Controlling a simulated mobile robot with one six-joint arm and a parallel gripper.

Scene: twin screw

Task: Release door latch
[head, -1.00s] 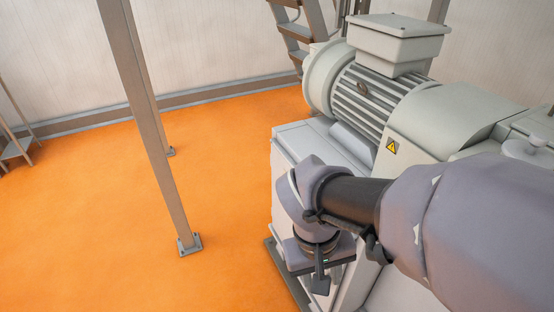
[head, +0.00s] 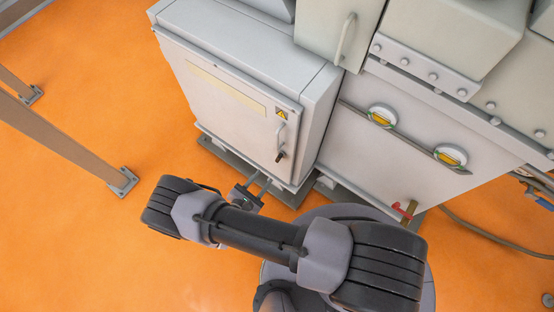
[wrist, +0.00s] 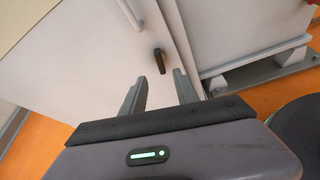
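The cabinet door (head: 222,108) is a pale grey panel with a label strip, a yellow warning sticker and a curved pull handle (head: 280,135). The small black door latch (head: 280,156) sits below that handle; in the wrist view the latch (wrist: 159,61) shows just beyond the fingers, pointing downward. The door (wrist: 90,75) looks shut. My gripper (head: 262,186) is below and in front of the latch in the head view. In the wrist view my gripper (wrist: 162,86) has its two fingers apart with nothing between them, the latch lying ahead of the gap. No contact shows.
A grey machine housing (head: 385,150) with two round yellow-green gauges stands right of the cabinet. A red-handled valve (head: 403,211) sits low on the right. Hoses (head: 490,236) run along the floor at right. A brown post (head: 70,150) stands left. Orange floor is clear between.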

